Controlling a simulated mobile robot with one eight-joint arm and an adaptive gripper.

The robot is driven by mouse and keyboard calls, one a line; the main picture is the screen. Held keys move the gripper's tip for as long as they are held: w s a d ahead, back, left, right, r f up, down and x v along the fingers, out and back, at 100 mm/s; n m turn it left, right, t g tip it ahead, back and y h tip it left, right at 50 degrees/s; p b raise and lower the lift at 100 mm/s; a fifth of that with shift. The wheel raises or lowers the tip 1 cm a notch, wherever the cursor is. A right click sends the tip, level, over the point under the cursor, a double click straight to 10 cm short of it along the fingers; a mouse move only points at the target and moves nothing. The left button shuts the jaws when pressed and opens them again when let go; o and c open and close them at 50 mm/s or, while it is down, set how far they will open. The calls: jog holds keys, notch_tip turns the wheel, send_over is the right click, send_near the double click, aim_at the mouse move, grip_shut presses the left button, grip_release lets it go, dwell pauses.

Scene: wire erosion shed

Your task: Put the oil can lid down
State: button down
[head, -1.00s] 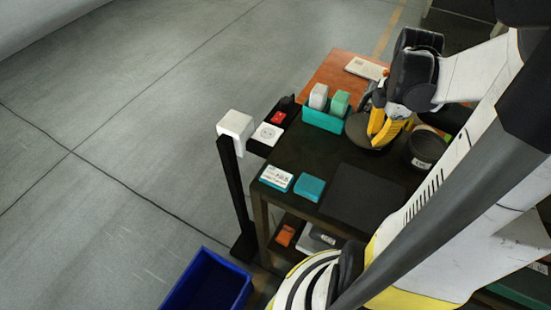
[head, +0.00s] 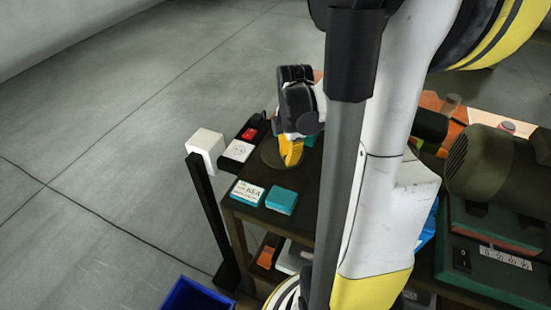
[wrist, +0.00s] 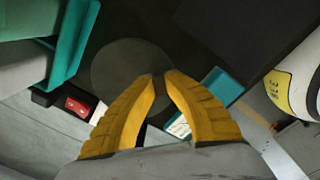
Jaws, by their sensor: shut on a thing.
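The oil can lid (head: 268,154) is a dark, flat round disc near the left edge of the dark table top (head: 240,212). In the wrist view the lid (wrist: 115,65) lies beneath and beyond the fingertips. My gripper (head: 290,162) points down with its yellow fingers shut on the lid; the fingertips (wrist: 160,78) are close together at the lid's middle. Whether the lid touches the table or hangs just above it, I cannot tell. The oil can is not visible now; my arm covers that part of the table in the head view.
A white-topped teal box (head: 247,193) and a plain teal box (head: 281,200) sit in front of the lid. A red switch (head: 249,133) is behind it. A teal holder (wrist: 72,40) and black mat (wrist: 245,30) are near. A white-topped post (head: 206,147) stands left.

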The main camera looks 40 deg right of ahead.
aim_at(287, 173)
jog(key=shift+w+f, duration=0.2)
jog(key=shift+f+b, duration=0.7)
jog(key=shift+f, duration=1.15)
jog(key=shift+s+f, duration=0.1)
jog(key=shift+f+b, duration=0.2)
jog(key=shift+b, duration=0.1)
jog(key=c, duration=1.6)
grip_release()
jog(key=shift+r, duration=0.1)
jog(key=shift+o, duration=0.2)
